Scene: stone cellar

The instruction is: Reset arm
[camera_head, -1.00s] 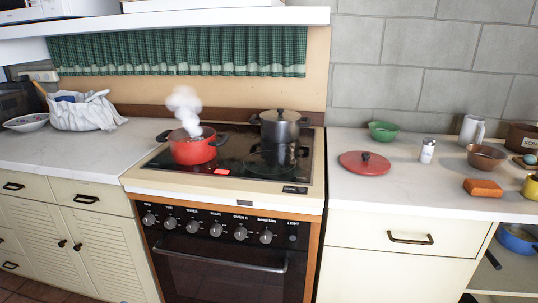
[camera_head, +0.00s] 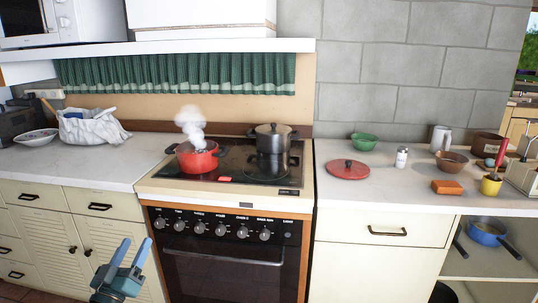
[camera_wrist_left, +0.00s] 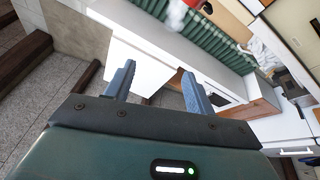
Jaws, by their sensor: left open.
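My left gripper (camera_head: 131,258) is raised at the lower left of the head view, in front of the cupboards left of the stove. Its two blue fingers are apart with nothing between them. In the left wrist view the open fingers (camera_wrist_left: 157,82) also show empty, with the kitchen seen tilted beyond them. My right gripper is not in either view.
A steaming red pot (camera_head: 197,158) and a dark lidded pot (camera_head: 273,138) stand on the stove. A red lid (camera_head: 348,170), a green bowl (camera_head: 364,141), a salt shaker (camera_head: 401,158) and an orange block (camera_head: 447,187) are on the right counter. The left counter's front is clear.

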